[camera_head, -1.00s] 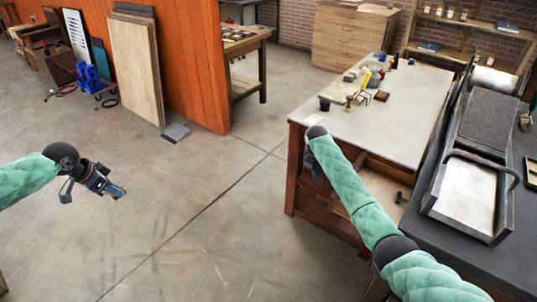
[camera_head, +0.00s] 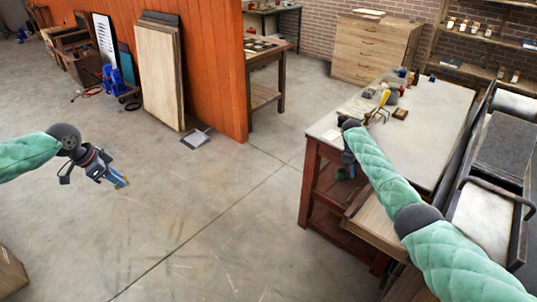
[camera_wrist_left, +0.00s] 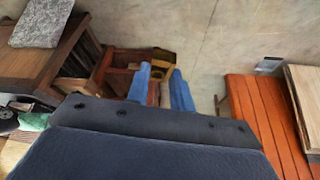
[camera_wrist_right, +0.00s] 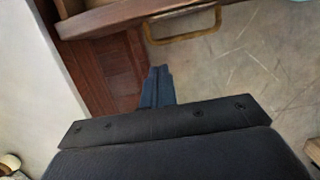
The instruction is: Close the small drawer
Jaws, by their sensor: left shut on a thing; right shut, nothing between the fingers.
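The small drawer (camera_head: 376,222) stands pulled out from under the pale-topped table, its light wood inside partly covered by my right arm. In the right wrist view its edge (camera_wrist_right: 125,14) and brass handle (camera_wrist_right: 185,38) show at the top. My right gripper (camera_wrist_right: 157,88) is shut and empty, its fingertips below and left of the handle, apart from it in the picture. In the head view it is (camera_head: 347,168) by the table's left side, partly hidden. My left gripper (camera_head: 121,183) is shut on a small yellow-brown thing (camera_wrist_left: 163,62), well left of the table over open floor.
The table (camera_head: 435,105) carries small tools and jars along its far left edge. A press (camera_head: 490,190) stands at right. An orange partition (camera_head: 205,60) and leaning boards (camera_head: 160,75) are behind. The floor between my left gripper and the table is clear.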

